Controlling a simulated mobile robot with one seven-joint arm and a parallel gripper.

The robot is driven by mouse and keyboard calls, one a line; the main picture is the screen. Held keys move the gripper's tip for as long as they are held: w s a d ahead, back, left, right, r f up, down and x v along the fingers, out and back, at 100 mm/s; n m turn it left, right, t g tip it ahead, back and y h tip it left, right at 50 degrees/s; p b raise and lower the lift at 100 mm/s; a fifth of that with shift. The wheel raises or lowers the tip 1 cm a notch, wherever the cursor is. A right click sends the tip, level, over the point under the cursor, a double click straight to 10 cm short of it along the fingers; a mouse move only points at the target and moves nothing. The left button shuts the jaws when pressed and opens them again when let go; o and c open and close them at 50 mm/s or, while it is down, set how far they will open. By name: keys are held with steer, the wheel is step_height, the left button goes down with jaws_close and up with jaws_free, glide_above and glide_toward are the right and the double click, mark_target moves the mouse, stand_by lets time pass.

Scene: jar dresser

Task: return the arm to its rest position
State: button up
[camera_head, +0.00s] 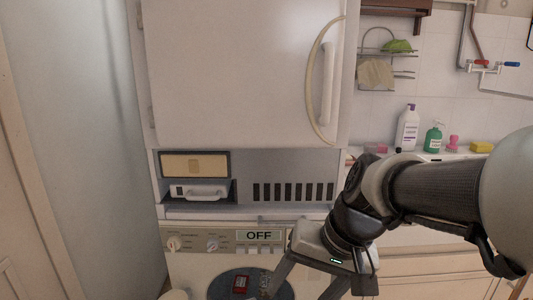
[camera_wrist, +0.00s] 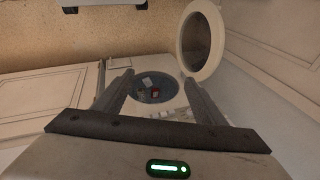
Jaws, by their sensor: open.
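My arm reaches in from the right in the head view, and my gripper (camera_head: 295,290) points down in front of the lower machine (camera_head: 195,262). Its fingers are spread with nothing seen between them, and their tips run near the bottom edge of the picture. In the wrist view my gripper (camera_wrist: 158,85) also shows as two separate fingers. Beyond them is a round dark opening (camera_wrist: 172,92) with a few small items in it, one of them red (camera_wrist: 155,93). A round door with a pale rim (camera_wrist: 184,40) stands open beside the opening.
A tall white cabinet (camera_head: 235,70) with a curved handle stands above the machine, whose display reads OFF. Bottles (camera_head: 406,128) and a yellow sponge (camera_head: 481,147) stand on the counter at right, behind my arm. A pale panel (camera_head: 75,120) bounds the left side.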

steer(key=s+d+r+n+t+h, duration=0.25)
steer(key=s+d+r+h, duration=0.2)
steer(key=s+d, duration=0.3)
step_height(320, 180, up, 23)
steer(key=w+p, duration=0.1)
steer(key=p, duration=2.2)
steer(key=shift+d+r+m+y+p, duration=0.15)
steer(key=shift+r+m+y+p, duration=0.05)
steer(key=shift+m+y+p, duration=0.25)
steer(key=shift+t, duration=0.25)
